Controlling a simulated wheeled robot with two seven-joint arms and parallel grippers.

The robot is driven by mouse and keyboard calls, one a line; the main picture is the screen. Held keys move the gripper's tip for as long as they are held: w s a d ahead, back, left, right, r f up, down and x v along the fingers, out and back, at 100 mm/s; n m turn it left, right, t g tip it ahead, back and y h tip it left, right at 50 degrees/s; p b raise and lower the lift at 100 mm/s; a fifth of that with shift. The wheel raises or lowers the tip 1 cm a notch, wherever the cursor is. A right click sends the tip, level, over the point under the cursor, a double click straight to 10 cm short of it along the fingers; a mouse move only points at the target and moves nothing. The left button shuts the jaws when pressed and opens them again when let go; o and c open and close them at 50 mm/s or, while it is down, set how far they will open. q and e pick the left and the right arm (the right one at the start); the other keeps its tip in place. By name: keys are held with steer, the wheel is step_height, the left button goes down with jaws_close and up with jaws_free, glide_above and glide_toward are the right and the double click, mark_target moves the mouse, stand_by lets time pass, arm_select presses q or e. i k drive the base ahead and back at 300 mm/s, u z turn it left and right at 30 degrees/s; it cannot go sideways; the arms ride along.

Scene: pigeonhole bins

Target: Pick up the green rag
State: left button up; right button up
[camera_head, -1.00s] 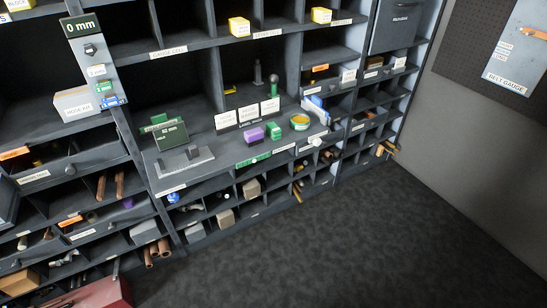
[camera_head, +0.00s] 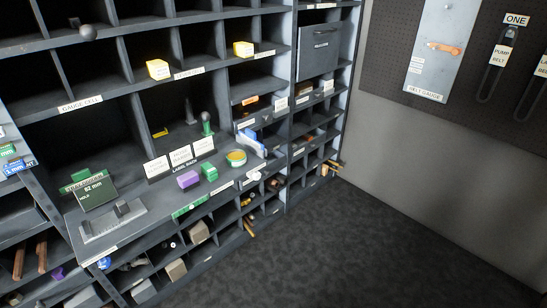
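A small green block-like item (camera_head: 209,173) sits on the front ledge of the shelf unit, just right of a purple block (camera_head: 188,179). I cannot tell whether it is a folded rag. No plainly cloth-like green rag can be made out. Neither of my grippers is in view.
A round yellow-green tin (camera_head: 236,158) and white cards (camera_head: 180,156) stand on the ledge. Pigeonholes with blocks and rods lie below. A pegboard (camera_head: 390,60) with a belt gauge panel (camera_head: 434,50) hangs at right. The dark carpet (camera_head: 350,250) is clear.

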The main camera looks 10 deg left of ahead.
mark_target(209, 170)
steer(key=z, duration=0.4)
steer(key=i, duration=0.95)
steer(key=u, duration=0.65)
steer(key=i, duration=0.65)
steer(key=u, duration=0.6)
